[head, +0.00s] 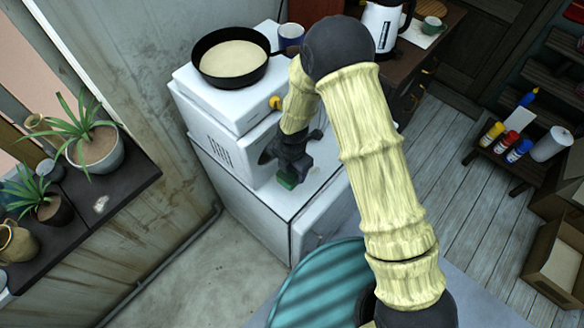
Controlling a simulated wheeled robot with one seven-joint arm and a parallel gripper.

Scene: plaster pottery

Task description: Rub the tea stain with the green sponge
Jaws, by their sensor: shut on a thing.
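The green sponge (287,180) is low over the white cabinet top (268,204), near its front part. My gripper (286,168) is shut on the sponge from above and partly covers it. Whether the sponge touches the surface is hard to tell from this angle. No tea stain can be made out on the cabinet top; my gripper and arm hide part of that surface.
Potted plants (93,147) line a dark ledge at left. A teal round object (316,285) is in front. Bottles (505,143) sit on a low shelf at right.

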